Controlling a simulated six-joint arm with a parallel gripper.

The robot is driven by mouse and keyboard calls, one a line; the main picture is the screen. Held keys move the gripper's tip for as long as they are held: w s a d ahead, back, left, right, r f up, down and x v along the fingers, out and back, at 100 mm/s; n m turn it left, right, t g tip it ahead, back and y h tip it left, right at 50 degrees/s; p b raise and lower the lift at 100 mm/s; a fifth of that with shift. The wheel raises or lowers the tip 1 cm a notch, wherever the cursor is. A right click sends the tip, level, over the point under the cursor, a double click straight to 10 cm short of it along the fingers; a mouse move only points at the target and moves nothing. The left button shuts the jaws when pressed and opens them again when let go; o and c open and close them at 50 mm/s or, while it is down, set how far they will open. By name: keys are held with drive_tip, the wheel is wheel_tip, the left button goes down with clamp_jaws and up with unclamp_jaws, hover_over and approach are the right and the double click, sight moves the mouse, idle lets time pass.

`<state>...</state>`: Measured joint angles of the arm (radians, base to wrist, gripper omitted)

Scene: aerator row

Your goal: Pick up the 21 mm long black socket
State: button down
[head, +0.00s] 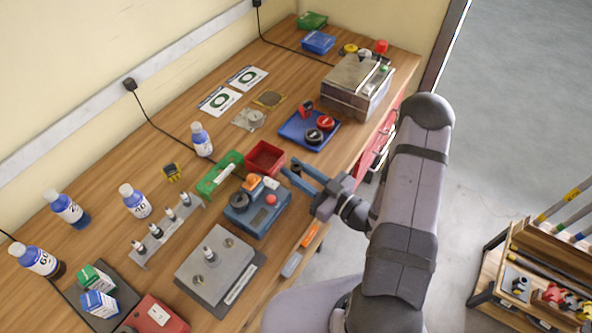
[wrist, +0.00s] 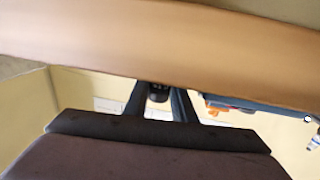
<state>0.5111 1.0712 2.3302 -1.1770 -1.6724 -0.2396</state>
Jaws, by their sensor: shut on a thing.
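My gripper (head: 290,170) is at the front edge of the bench, just right of the red bin and above the blue-grey device. In the wrist view my gripper (wrist: 158,100) is shut on a small dark cylinder, the black socket (wrist: 158,95), held between the fingertips. Only its end shows there; its length and size marking cannot be read. In the head view I cannot make out the socket at the fingertips.
A red bin (head: 265,158), a blue-grey device (head: 257,211) and a blue tray (head: 287,132) with round red and black items lie near the gripper. A grey rail (head: 168,232) holds several small upright parts. A grey plate (head: 207,277) and a metal box (head: 345,97) stand farther off.

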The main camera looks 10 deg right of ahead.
sight(296, 169)
drive_tip(key=shift+r, duration=0.1)
drive_tip(key=shift+r, duration=4.9)
